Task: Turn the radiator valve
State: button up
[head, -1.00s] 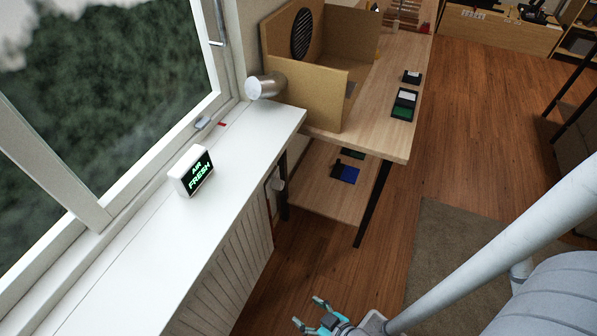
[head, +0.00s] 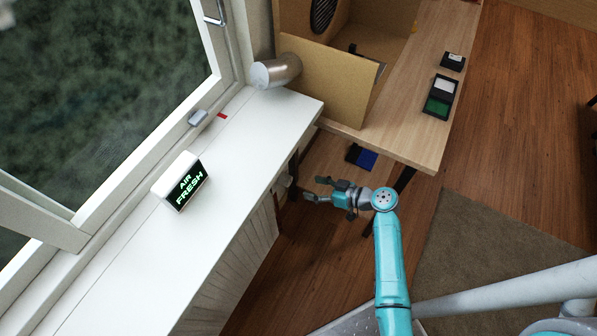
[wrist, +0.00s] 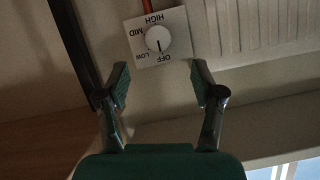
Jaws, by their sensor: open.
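The radiator valve (wrist: 158,39) is a round white knob on a square pale plate marked OFF, LOW, MID and HIGH. It appears upside down in the wrist view, and the knob's dark mark points at OFF. In the head view the valve (head: 284,180) is a small pale shape below the sill's edge, at the radiator's far end. My gripper (head: 315,188) is open and empty, just right of the valve and apart from it. In the wrist view my gripper's fingers (wrist: 160,82) are spread below the dial, with a gap between them and the plate.
The ribbed radiator (head: 243,252) is under the white windowsill (head: 165,265), which carries an AIR FRESH sign (head: 180,182). A wooden desk (head: 415,130) with a lower shelf stands beyond. A reddish pipe (wrist: 153,5) meets the dial plate.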

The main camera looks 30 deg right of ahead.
aim_at(290, 182)
jog(key=x, duration=1)
jog(key=shift+w+a+f, duration=0.15)
jog(key=shift+w, duration=0.15)
jog(key=c, duration=1.2)
jog(key=shift+o, duration=0.2)
